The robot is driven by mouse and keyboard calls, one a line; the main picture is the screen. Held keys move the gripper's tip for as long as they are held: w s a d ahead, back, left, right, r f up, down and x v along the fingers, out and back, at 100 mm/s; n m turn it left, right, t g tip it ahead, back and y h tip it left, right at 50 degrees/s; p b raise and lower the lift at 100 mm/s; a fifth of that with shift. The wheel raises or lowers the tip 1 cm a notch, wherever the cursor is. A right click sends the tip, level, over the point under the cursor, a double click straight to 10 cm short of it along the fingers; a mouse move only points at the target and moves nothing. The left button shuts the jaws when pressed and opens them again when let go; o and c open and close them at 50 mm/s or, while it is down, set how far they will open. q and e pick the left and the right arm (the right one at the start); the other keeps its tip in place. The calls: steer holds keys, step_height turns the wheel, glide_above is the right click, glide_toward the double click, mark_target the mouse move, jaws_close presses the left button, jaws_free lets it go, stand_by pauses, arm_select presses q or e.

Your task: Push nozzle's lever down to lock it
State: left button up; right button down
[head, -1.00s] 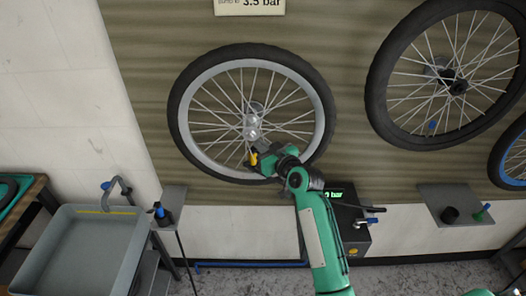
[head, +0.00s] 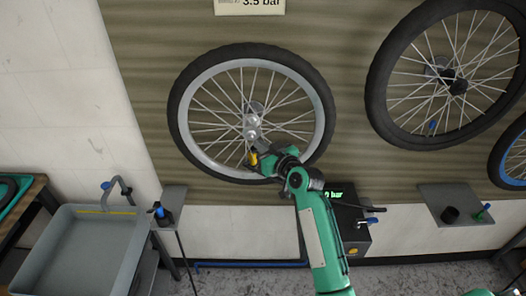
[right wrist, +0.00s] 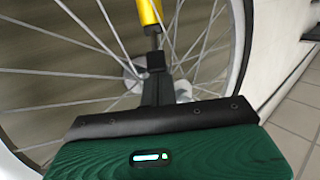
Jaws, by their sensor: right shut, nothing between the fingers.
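A spoked wheel with a black tyre (head: 322,98) and pale rim hangs on the wall in the head view. A small yellow piece (head: 253,159), likely part of the nozzle, shows at the wheel's lower part. In the right wrist view it is a yellow cylinder (right wrist: 148,12) on a dark stem, just beyond the fingertips. My right gripper (head: 264,156) is shut and empty beside it, in front of the lower spokes. In the right wrist view its black fingers (right wrist: 155,72) are together. Contact cannot be told. The nozzle's lever cannot be made out clearly. My left gripper is out of view.
A dark pump box (head: 354,238) with a lit green display stands behind my right arm. A second wheel (head: 374,100) hangs to the right. A grey sink (head: 64,262) and small shelf (head: 173,196) stand left; another shelf (head: 460,214) is at right.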

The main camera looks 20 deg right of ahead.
step_height(320, 180, down, 4)
steer(key=b, duration=0.3)
steer(key=shift+f, duration=0.15)
steer(key=shift+s+d, duration=0.1)
steer(key=shift+s, duration=0.2)
steer(key=p, duration=0.3)
glide_toward(255, 151)
steer(key=shift+v, duration=1.45)
steer(key=shift+f, duration=0.1)
